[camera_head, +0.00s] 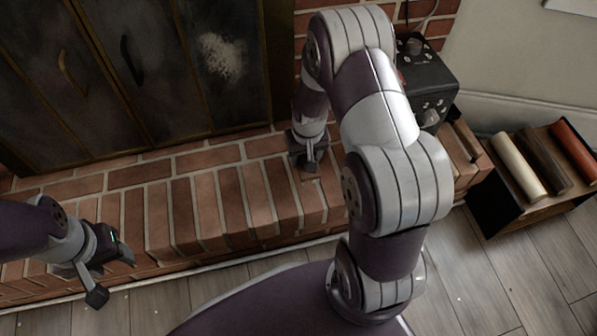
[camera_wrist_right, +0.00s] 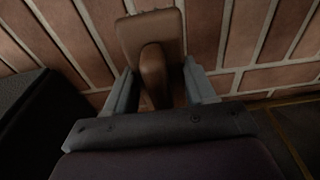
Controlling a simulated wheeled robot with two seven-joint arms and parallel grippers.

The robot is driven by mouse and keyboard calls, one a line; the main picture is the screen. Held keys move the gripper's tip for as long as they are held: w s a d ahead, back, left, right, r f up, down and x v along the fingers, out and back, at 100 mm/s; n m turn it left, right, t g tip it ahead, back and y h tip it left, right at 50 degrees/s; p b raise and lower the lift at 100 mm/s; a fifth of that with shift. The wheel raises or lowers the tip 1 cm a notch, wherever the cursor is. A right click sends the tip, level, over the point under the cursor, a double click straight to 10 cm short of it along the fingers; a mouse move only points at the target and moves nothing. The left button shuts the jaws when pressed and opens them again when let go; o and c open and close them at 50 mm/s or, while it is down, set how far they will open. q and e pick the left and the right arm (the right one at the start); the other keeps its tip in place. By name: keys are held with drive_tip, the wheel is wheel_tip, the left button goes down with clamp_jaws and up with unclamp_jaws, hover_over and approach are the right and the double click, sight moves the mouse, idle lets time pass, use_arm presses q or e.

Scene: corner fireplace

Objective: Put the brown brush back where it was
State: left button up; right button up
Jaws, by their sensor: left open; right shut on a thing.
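The brown brush (camera_wrist_right: 150,35) shows in the right wrist view, with a broad flat head and a narrower handle. My right gripper (camera_wrist_right: 160,86) is shut on the handle, one finger on each side. The brush is over the brick hearth; I cannot tell if it touches the bricks. In the head view my right gripper (camera_head: 309,162) points down at the hearth (camera_head: 240,205) near the fireplace doors, and the brush is mostly hidden there. My left gripper (camera_head: 112,272) is open and empty, low at the left in front of the hearth.
A black box with knobs (camera_head: 428,88) stands on the hearth to the right of my right arm. A dark brown block (camera_head: 466,139) lies near it. A dark holder (camera_head: 487,203) with cream, brown and red rolls stands at far right. The hearth's left and middle are clear.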

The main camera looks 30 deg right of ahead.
sight(298, 163)
drive_tip(key=shift+w+a+f+b, duration=0.2)
drive_tip(key=shift+w+f, duration=0.2)
drive_tip(key=shift+w, duration=0.1)
drive_tip(key=shift+w+a+f+b, duration=0.15)
drive_tip(key=shift+w+f+b, duration=0.05)
drive_tip(key=shift+w+f, duration=0.25)
wheel_tip(298, 163, down, 4)
drive_tip(key=b, duration=0.3)
drive_tip(key=shift+w+b, duration=0.1)
drive_tip(key=shift+b, duration=0.2)
drive_tip(key=shift+r+p, duration=0.25)
drive_tip(key=shift+p, duration=0.05)
drive_tip(key=shift+c, duration=0.6)
drive_tip(key=shift+f, duration=0.15)
use_arm(q)
wheel_tip(298, 163, down, 5)
drive_tip(key=shift+r, duration=0.1)
use_arm(e)
drive_tip(key=o, duration=1.2)
